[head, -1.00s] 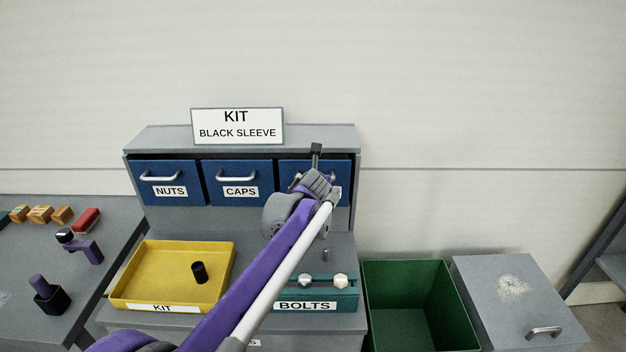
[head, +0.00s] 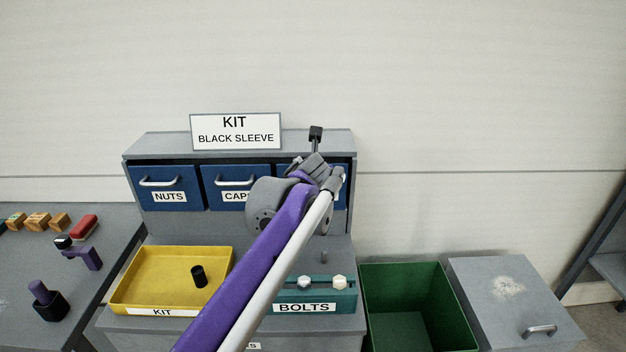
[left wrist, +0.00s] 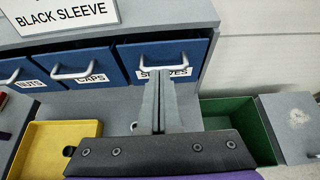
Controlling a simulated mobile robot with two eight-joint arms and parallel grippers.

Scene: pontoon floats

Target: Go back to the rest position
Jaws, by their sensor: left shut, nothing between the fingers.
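My left gripper (head: 316,134) is raised in front of the drawer cabinet, its arm coming up from the bottom of the head view. In the left wrist view its two grey fingers (left wrist: 160,105) are together with nothing between them. They point toward the drawer labelled SLEEVES (left wrist: 165,62), apparently overlapping its handle only in the picture; I cannot tell the distance. My right gripper is in neither view.
The yellow KIT tray (head: 130,283) holds a black sleeve (head: 198,276). A teal BOLTS holder (head: 347,298) stands beside it. A green open bin (head: 371,320) and a grey lidded box (head: 490,275) are at the right. Several parts lie on the left table (head: 100,225).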

